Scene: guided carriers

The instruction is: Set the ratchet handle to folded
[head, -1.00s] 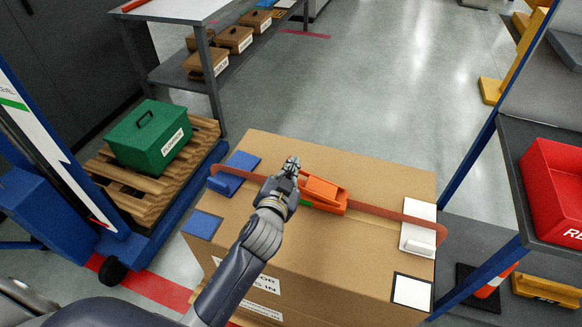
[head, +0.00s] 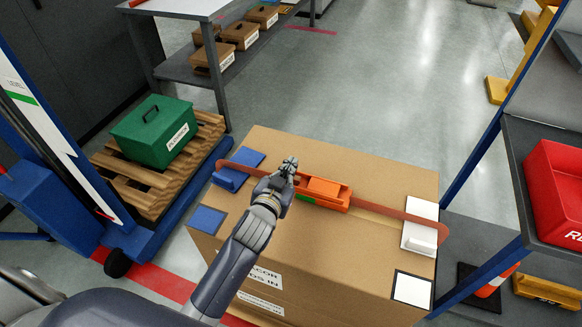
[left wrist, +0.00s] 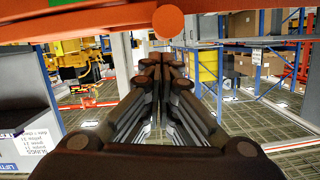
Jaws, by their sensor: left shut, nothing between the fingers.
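The orange ratchet (head: 338,203) sits on a reddish strap (head: 385,212) across the top of a large cardboard box (head: 350,160). Its handle (head: 324,187) lies low, nearly flat along the ratchet body, with a small green patch (head: 305,198) near the left end. My left gripper (head: 289,166) is shut and empty, just left of the ratchet; I cannot tell whether it touches it. In the left wrist view the shut fingers (left wrist: 165,65) point away below an orange rounded part (left wrist: 168,20). My right gripper is not in view.
Blue (head: 233,177) and white (head: 418,238) corner pieces hold the strap at the box edges. A green case (head: 150,140) on a wooden pallet stands left. A red bin (head: 550,180) sits on a shelf right. Open floor (head: 370,80) lies behind the box.

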